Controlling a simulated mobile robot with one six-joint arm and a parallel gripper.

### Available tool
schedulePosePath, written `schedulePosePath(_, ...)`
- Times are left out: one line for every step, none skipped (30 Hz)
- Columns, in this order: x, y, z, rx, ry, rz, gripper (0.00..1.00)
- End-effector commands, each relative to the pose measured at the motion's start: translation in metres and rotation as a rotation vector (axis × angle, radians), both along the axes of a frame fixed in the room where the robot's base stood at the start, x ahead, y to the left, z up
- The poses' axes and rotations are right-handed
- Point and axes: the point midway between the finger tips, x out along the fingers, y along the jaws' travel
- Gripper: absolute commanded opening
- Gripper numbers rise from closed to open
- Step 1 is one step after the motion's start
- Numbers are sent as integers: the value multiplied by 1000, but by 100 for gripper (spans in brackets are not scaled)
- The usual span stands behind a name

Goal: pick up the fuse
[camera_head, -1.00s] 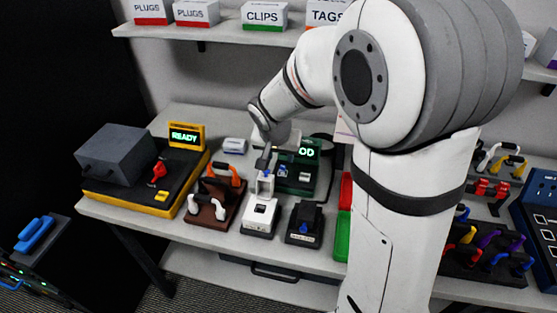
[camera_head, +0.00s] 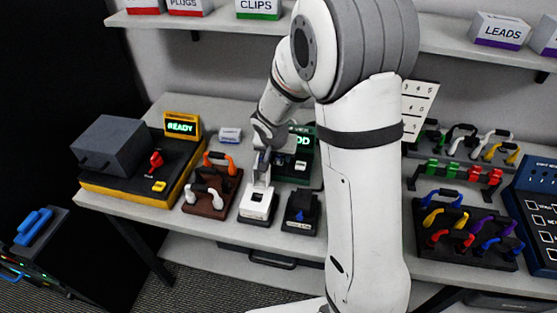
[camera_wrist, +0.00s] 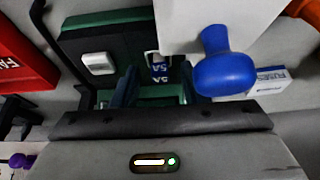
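The fuse (camera_wrist: 160,69) is a small blue piece marked 5A with white at its edge, seated in the green device (camera_wrist: 135,22) in the wrist view. My gripper (camera_wrist: 157,88) is open, with one finger on each side of the fuse in that view. I cannot tell whether the fingers touch it. In the head view, my gripper (camera_head: 264,158) is over the left part of the green device (camera_head: 303,142), with its lit display partly covered. The fuse is hidden or too small to make out there.
A white device (camera_head: 257,203) with an upright lever stands close to my gripper. Its blue knob (camera_wrist: 222,70) is beside the right finger in the wrist view. A fuses box (camera_wrist: 268,82) lies nearby. A black device (camera_head: 302,212) and brown cable rack (camera_head: 210,200) flank the white device.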

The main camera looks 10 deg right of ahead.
Motion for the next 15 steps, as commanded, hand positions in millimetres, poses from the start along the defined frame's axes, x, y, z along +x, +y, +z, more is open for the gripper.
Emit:
schedulePosePath(0, 0, 0, 0, 0, 0, 36)
schedulePosePath(0, 0, 0, 0, 0, 0, 34)
schedulePosePath(0, 0, 0, 0, 0, 0, 30)
schedulePosePath(0, 0, 0, 0, 0, 0, 28)
schedulePosePath(0, 0, 0, 0, 0, 0, 25)
schedulePosePath(0, 0, 0, 0, 0, 0, 22)
schedulePosePath(0, 0, 0, 0, 0, 0, 20)
schedulePosePath(0, 0, 0, 0, 0, 0, 17)
schedulePosePath(0, 0, 0, 0, 0, 0, 14)
schedulePosePath(0, 0, 0, 0, 0, 0, 11)
schedulePosePath(0, 0, 0, 0, 0, 0, 9)
schedulePosePath(0, 0, 0, 0, 0, 0, 6)
schedulePosePath(0, 0, 0, 0, 0, 0, 3)
schedulePosePath(0, 0, 0, 0, 0, 0, 1)
schedulePosePath(0, 0, 0, 0, 0, 0, 0)
